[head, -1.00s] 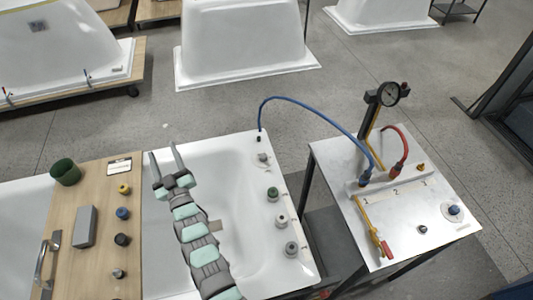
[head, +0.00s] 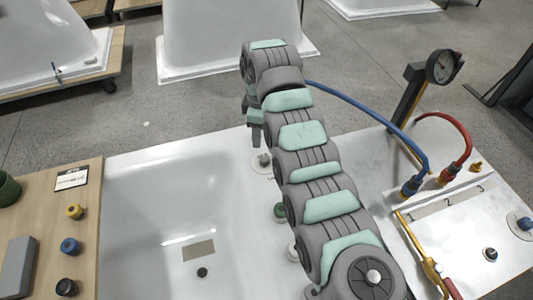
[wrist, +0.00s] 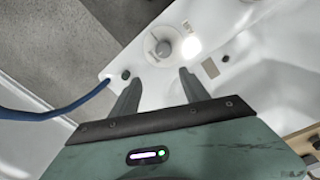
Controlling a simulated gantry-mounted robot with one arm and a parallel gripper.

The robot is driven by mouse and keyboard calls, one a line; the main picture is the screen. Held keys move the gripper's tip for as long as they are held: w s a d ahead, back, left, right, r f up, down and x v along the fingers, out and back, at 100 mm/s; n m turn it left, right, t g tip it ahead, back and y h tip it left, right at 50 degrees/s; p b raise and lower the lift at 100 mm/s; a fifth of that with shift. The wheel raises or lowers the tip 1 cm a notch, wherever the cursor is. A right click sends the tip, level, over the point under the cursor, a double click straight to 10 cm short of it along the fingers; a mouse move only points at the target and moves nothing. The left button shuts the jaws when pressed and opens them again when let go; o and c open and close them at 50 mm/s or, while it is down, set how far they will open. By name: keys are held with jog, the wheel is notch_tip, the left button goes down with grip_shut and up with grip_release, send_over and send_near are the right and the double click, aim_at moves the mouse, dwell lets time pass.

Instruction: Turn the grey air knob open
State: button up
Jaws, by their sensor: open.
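A grey knob (wrist: 163,48) on a round pale base stands on the white tub rim, just ahead of my gripper (wrist: 158,78) in the wrist view. The knob lies beyond the gap between the two fingertips, and I see no contact. My gripper is open and empty. In the head view my gripper (head: 256,137) points down above the rim, and the grey knob (head: 264,160) shows just below it. A green knob (head: 279,211) and a pale grey knob (head: 294,250) lie along the same rim, partly hidden by my arm. Which grey knob is the air knob is not marked legibly.
A metal bench (head: 465,225) with a gauge (head: 441,66) stands right. A wooden board (head: 88,215) with several knobs lies left. The tub interior is clear.

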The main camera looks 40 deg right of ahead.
aim_at(265, 158)
jog(key=shift+g, duration=0.4)
jog(key=f, duration=0.3)
jog(key=s+f+b, duration=0.1)
jog(key=f, duration=0.3)
jog(key=s+f+b, duration=0.1)
jog(key=f, duration=0.2)
jog(key=shift+d+f, duration=0.25)
jog(key=shift+f, duration=0.1)
grip_shut()
